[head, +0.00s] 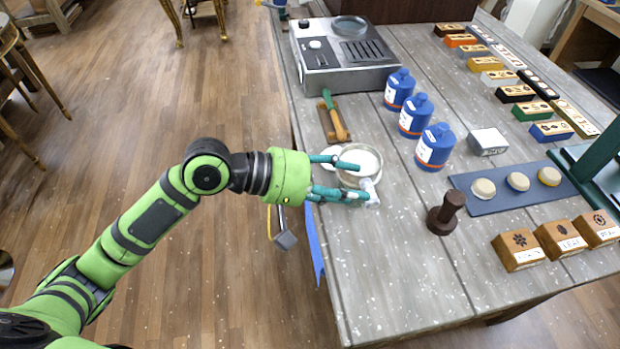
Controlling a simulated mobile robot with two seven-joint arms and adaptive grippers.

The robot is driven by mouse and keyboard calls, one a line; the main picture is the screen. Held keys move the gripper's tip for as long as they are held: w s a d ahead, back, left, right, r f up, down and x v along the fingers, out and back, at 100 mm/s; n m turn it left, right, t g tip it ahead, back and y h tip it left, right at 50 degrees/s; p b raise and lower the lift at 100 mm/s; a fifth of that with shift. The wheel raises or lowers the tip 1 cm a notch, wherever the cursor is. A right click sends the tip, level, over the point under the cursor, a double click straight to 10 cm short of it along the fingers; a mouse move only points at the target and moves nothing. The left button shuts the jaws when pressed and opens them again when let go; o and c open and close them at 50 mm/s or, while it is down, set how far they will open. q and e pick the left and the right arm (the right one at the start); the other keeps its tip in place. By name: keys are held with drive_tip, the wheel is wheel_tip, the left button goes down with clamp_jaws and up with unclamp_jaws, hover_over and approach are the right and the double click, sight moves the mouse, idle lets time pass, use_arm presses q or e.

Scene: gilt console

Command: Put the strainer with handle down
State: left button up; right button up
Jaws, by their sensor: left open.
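The strainer (347,180) appears as a round, shallow bowl with a pale inside, near the table's left edge. A whitish, clear-looking piece at its lower right, by the lower fingertip, may be its handle; I cannot tell for sure. My left gripper (361,181) reaches in from the left with its two teal fingers apart. The upper finger lies across the bowl's left part and the lower finger passes along its near side. The fingers hide part of the rim, and I cannot tell whether they touch it. My right gripper is out of view.
Three blue bottles (411,118) stand behind and right on the grey wooden table (400,265). A dark brown tamper-like piece (445,214) stands to the right. A wooden-handled tool (334,118) lies behind. A blue cloth (314,245) hangs at the left edge. The near tabletop is clear.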

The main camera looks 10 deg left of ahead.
use_arm(q)
drive_tip(key=b+v, duration=0.1)
drive_tip(key=v, duration=0.8)
drive_tip(key=shift+b, duration=0.3)
